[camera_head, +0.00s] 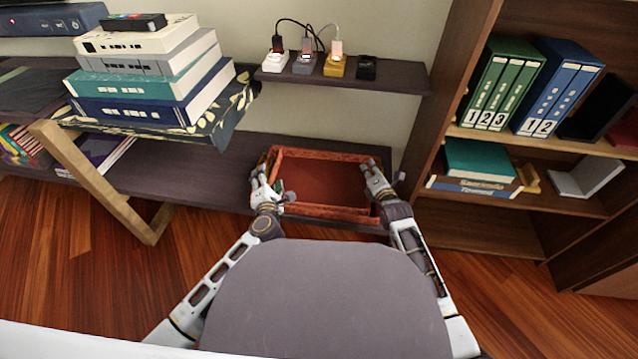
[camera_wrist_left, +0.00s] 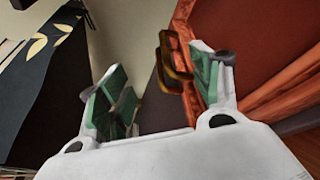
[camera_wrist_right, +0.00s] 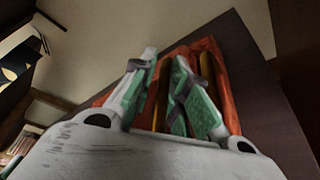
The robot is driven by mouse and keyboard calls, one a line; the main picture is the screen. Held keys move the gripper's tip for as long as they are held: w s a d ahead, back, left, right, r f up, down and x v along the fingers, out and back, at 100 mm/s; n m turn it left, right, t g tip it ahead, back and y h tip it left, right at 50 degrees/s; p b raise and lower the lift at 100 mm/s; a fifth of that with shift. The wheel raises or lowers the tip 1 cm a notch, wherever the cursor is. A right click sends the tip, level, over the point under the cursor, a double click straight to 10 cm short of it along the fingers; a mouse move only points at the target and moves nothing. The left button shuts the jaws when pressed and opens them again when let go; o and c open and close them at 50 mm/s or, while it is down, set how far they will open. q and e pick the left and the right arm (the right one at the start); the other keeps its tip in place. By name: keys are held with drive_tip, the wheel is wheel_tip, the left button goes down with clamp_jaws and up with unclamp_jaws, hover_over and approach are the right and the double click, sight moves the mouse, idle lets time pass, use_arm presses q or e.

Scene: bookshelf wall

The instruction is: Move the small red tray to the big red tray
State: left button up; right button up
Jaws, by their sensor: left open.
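A red tray (camera_head: 322,186) lies on the low dark shelf, with an inner rim inside an outer red rim (camera_head: 330,154). The small tray seems nested in the big one, but I cannot separate them surely. My left gripper (camera_head: 264,188) is open at the tray's left side. In the left wrist view a brown-gold handle (camera_wrist_left: 172,60) shows between its parted fingers, nearer the right finger. My right gripper (camera_head: 374,178) is at the tray's right side. In the right wrist view its fingers stand a narrow gap apart, with a gold bar (camera_wrist_right: 163,95) between them; contact is unclear.
A narrow upper shelf (camera_head: 400,76) with several small plugged-in devices hangs above the tray. A book stack (camera_head: 150,80) stands on a patterned cloth at left, over a wooden leg (camera_head: 95,185). A bookcase (camera_head: 430,110) with binders stands at right.

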use_arm(q)
drive_tip(key=shift+w+f, duration=0.1)
use_arm(e)
drive_tip(key=shift+s+d+f, duration=0.15)
drive_tip(key=shift+s+f, duration=0.15)
drive_tip(key=shift+f, duration=0.25)
drive_tip(key=shift+s+d+f, duration=0.15)
drive_tip(key=shift+s+f, duration=0.1)
drive_tip(key=shift+f, duration=0.3)
drive_tip(key=shift+r+v, duration=0.25)
drive_tip(key=shift+v, duration=1.1)
drive_tip(key=shift+r+v, duration=0.25)
drive_tip(key=shift+v, duration=1.1)
drive_tip(key=shift+s+r, duration=0.3)
drive_tip(key=shift+s, duration=0.05)
use_arm(q)
drive_tip(key=shift+d, duration=0.1)
use_arm(e)
drive_tip(key=shift+s+r, duration=0.35)
drive_tip(key=shift+r, duration=0.05)
drive_tip(key=shift+r, duration=0.15)
